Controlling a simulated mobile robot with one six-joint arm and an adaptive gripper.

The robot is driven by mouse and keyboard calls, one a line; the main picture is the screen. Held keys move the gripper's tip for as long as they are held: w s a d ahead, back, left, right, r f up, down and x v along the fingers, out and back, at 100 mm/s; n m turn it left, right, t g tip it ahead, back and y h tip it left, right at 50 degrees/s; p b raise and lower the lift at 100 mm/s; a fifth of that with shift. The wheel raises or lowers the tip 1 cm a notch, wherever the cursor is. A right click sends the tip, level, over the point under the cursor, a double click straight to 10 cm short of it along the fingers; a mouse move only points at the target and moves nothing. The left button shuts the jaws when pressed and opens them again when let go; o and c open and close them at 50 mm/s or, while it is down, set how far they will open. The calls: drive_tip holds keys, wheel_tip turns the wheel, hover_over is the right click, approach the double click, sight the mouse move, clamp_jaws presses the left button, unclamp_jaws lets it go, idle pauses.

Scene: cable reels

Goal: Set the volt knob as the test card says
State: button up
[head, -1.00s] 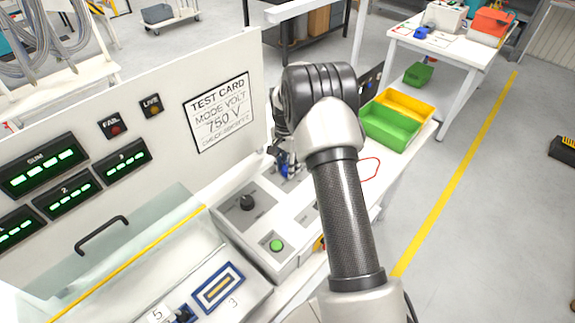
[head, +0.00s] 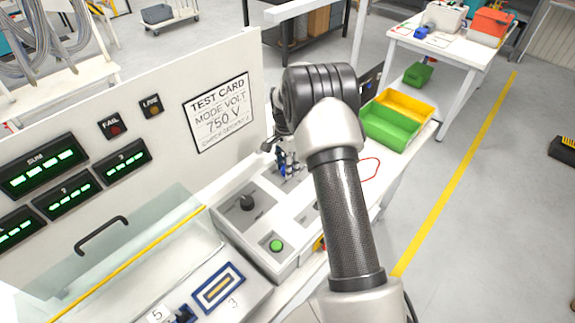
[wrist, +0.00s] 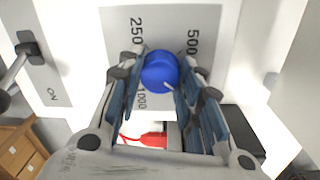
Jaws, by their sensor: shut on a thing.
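The volt knob (wrist: 160,71) is round and blue with a white pointer line, and shows in the wrist view. Its line points down and to the right, towards my right finger. Around it I read 250 at upper left, 500 at upper right and 1000 at lower left; my finger covers the lower-right area. My gripper (wrist: 163,60) is shut on the knob, one finger on each side. In the head view my gripper (head: 286,165) is at the back of the panel, partly behind my arm. The test card (head: 220,112) reads MODE VOLT, 750 V.
A black knob (head: 246,203) and a green button (head: 277,245) are on the same panel (head: 262,226). A green bin (head: 391,126) and a yellow bin (head: 406,104) stand to the right. A clear cover with a black handle (head: 102,235) is at left.

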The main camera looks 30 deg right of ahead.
drive_tip(key=o, duration=1.1)
drive_tip(key=shift+r, duration=0.1)
drive_tip(key=r, duration=1.2)
drive_tip(key=shift+w, duration=0.25)
drive_tip(key=shift+a, duration=0.1)
drive_tip(key=s+a+r+n+t+b, duration=0.25)
drive_tip(key=s+a+r+n, duration=0.65)
drive_tip(key=s+r, duration=0.5)
drive_tip(key=s+a+f+n+b, duration=0.1)
drive_tip(key=s+a+n, duration=0.1)
drive_tip(key=s, duration=0.4)
drive_tip(key=s+a+f+n+t+b, duration=0.1)
drive_tip(key=s+a+n, duration=0.2)
drive_tip(key=s, duration=0.4)
drive_tip(key=s+a+f+n+t+b, duration=0.1)
drive_tip(key=s+a+n, duration=0.1)
drive_tip(key=s, duration=0.5)
drive_tip(key=shift+s+a+f+n+t, duration=0.15)
drive_tip(key=shift+s+f+n+t, duration=0.1)
drive_tip(key=shift+f+n, duration=0.15)
